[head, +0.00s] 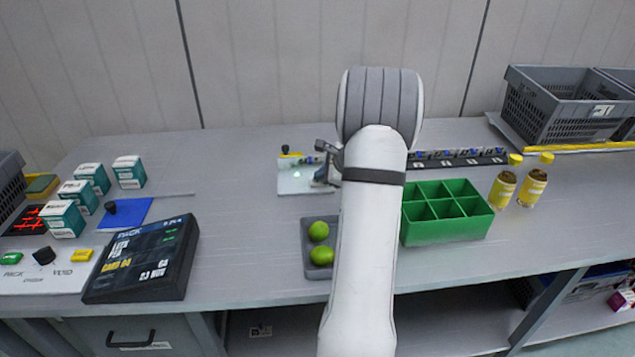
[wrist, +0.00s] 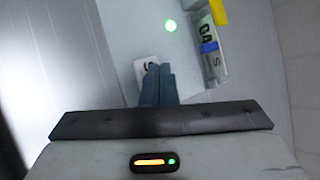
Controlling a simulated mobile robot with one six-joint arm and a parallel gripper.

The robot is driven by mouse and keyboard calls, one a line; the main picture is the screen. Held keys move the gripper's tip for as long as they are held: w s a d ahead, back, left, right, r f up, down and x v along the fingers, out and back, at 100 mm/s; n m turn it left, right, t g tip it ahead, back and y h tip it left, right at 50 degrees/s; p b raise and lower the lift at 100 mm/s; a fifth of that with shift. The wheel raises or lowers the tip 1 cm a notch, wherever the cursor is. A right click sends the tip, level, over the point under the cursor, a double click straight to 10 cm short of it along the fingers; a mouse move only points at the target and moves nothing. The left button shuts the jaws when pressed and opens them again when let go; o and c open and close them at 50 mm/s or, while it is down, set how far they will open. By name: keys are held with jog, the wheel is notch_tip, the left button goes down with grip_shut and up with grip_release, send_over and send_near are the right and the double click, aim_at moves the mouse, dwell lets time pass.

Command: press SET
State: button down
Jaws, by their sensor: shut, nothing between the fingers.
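In the head view my gripper (head: 322,179) is over the right part of the panel, partly hidden by my arm.
A green divided tote (head: 445,212), two yellow-capped bottles (head: 518,184) and a grey tray (head: 320,272) with limes stand nearby. A dark sign (head: 143,260) is at left.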

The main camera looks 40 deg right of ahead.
aim_at(321, 182)
jog(key=shift+f+b, duration=0.3)
jog(key=shift+f, duration=0.05)
jog(key=shift+r, duration=0.1)
dwell(0.4)
jog(key=shift+r+p, duration=0.65)
jog(key=shift+r, duration=0.2)
jog(key=shift+r+p, duration=1.85)
jog(key=shift+r, duration=0.75)
jog(key=shift+f, duration=0.1)
